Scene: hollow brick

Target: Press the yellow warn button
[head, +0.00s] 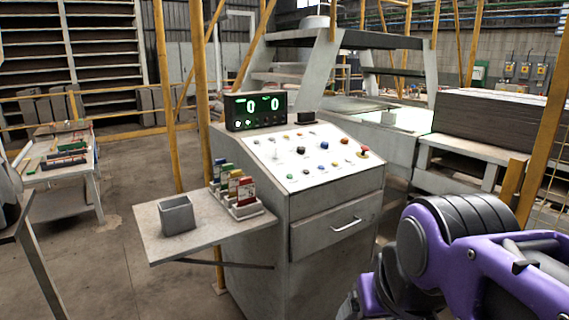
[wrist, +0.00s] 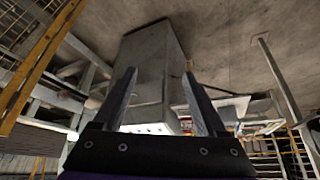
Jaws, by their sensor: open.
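A grey console (head: 335,210) stands in the middle of the head view with a sloped white button panel (head: 275,168) on top. The panel carries several small coloured buttons and knobs. Labels are too small to read, so I cannot tell which is the warn button. In the wrist view my gripper (wrist: 159,73) is open and empty, with the console (wrist: 150,75) beyond its fingers, apart from them. My fingers do not show in the head view.
A display box (head: 255,110) stands behind the panel. A side shelf (head: 150,232) on the left holds a grey bin (head: 177,215) and a card rack (head: 240,200). Yellow posts (head: 163,90) stand behind. A stack of dark sheets (head: 490,122) lies at right.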

